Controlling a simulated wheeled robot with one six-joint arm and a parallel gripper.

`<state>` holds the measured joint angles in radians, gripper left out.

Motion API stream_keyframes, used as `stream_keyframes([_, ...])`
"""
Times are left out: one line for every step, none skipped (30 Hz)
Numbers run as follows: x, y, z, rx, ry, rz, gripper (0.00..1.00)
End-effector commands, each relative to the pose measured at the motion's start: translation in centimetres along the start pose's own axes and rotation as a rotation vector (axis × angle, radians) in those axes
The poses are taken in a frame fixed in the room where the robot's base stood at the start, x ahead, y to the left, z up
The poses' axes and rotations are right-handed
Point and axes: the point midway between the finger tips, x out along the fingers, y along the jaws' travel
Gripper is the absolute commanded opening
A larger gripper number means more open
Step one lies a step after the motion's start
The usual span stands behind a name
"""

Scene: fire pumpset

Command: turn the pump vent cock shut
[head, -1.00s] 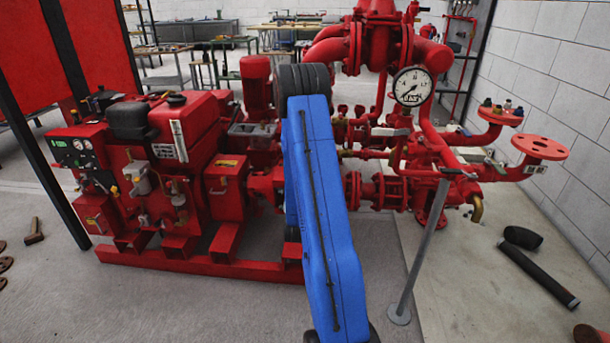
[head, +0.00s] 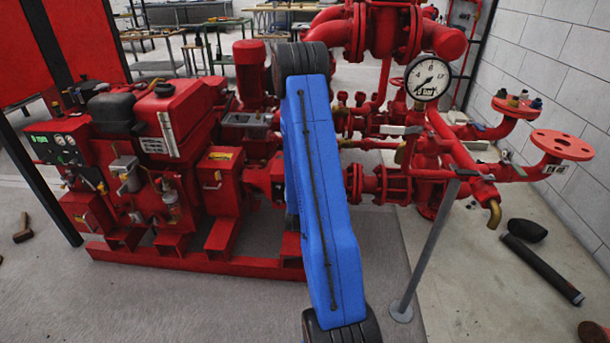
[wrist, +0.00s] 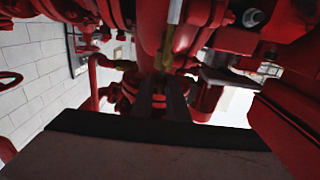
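A small brass-coloured fitting with a pale upright lever (wrist: 173,12) shows at the top middle of the wrist view. It may be the vent cock, but the view is too dark to be sure. My gripper (wrist: 160,102) shows as dark finger shapes below it, among red pump parts. The fingers look apart from the lever. Their gap is too dark to judge. In the head view my blue arm hides the gripper, and I cannot make out the cock. The red pump (head: 380,184) is to the right of the arm.
A red engine (head: 165,125) stands left of my arm. A pressure gauge (head: 428,78) and flanged pipes (head: 562,145) are on the right. A grey slanted post (head: 430,245) stands in front of the pump. A black pipe (head: 542,268) lies on the floor at the right.

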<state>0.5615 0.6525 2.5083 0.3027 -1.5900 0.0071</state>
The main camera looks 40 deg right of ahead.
Motion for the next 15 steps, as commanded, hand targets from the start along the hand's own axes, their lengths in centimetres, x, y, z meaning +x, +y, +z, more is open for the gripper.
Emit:
stream_keyframes([0.00, -0.01, 0.01, 0.000, 0.000, 0.000, 0.00])
stream_keyframes([0.01, -0.01, 0.00, 0.000, 0.000, 0.000, 0.00])
stream_keyframes([0.01, -0.01, 0.00, 0.000, 0.000, 0.000, 0.00])
stream_keyframes([0.01, -0.02, 0.01, 0.000, 0.000, 0.000, 0.00])
stream_keyframes([0.01, -0.02, 0.00, 0.000, 0.000, 0.000, 0.00])
stream_keyframes([0.01, -0.02, 0.00, 0.000, 0.000, 0.000, 0.00])
stream_keyframes([0.01, -0.03, 0.01, 0.000, 0.000, 0.000, 0.00])
stream_keyframes([0.01, -0.05, 0.01, 0.000, 0.000, 0.001, 0.00])
stream_keyframes([0.01, -0.07, 0.01, 0.000, 0.000, 0.003, 0.00])
stream_keyframes([0.00, -0.10, 0.00, 0.000, 0.000, 0.005, 0.00])
stream_keyframes([0.00, -0.12, 0.01, 0.000, 0.000, 0.008, 0.00])
stream_keyframes([0.00, -0.13, 0.00, 0.000, 0.000, 0.016, 0.00])
stream_keyframes([0.00, -0.14, 0.01, 0.000, 0.000, 0.022, 0.00])
stream_keyframes([0.00, -0.17, 0.00, 0.000, 0.000, 0.029, 0.00])
stream_keyframes([0.00, -0.16, 0.00, 0.000, 0.001, 0.042, 0.00])
